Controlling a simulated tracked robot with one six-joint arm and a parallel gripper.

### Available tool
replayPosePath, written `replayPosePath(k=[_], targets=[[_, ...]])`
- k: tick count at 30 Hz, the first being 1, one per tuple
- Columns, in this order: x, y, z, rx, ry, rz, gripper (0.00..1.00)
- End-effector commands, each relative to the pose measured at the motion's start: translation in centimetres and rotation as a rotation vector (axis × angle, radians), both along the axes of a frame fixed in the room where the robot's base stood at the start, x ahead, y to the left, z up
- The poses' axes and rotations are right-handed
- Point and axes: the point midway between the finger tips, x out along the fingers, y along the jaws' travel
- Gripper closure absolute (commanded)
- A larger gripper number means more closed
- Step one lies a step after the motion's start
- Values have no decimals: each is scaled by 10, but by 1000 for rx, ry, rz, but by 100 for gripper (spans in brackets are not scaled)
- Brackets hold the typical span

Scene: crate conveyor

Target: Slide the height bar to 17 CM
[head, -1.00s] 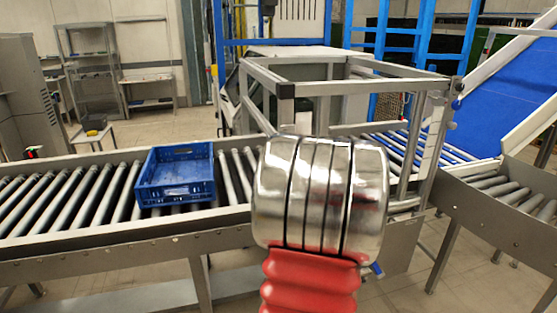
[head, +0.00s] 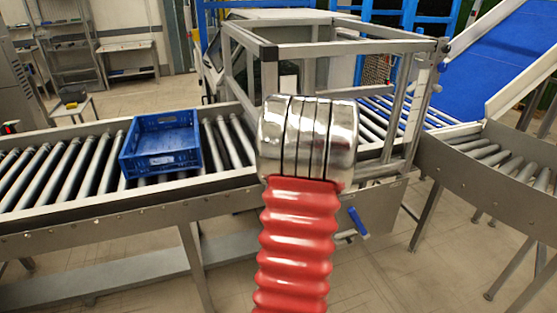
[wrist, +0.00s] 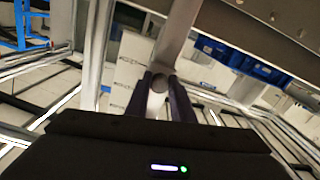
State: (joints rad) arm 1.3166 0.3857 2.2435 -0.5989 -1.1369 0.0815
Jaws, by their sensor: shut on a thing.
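In the wrist view, the two dark fingers of my gripper (wrist: 161,92) are closed around a small grey, rounded piece (wrist: 158,84) that looks like part of the height bar. A grey metal post (wrist: 176,32) rises just behind it. In the head view, my silver and red arm hides the gripper and whatever it holds. A grey metal frame (head: 345,49) stands over the conveyor. A pale strip (head: 416,105) runs down its right front post, but no numbers on it are readable. The bar's height cannot be read in either view.
A blue crate (head: 160,160) sits on the roller conveyor (head: 65,170), left of the frame. A blue-handled lever (head: 357,221) sticks out below the conveyor's front side. Another roller section (head: 495,160) and a blue belt incline (head: 500,80) lie at right. The floor in front is clear.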

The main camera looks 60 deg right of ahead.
Motion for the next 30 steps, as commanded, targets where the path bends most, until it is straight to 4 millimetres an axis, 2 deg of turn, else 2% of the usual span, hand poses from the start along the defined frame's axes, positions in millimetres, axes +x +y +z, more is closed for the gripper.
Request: replayPosePath(k=[2,3,10,22,30], targets=[[1,1,-2,4,2,1,100],[1,1,-2,5,2,2,76],[2,1,-1,3,1,3,60],[-4,5,0,3,0,1,60],[-30,31,0,3,0,0,60]])
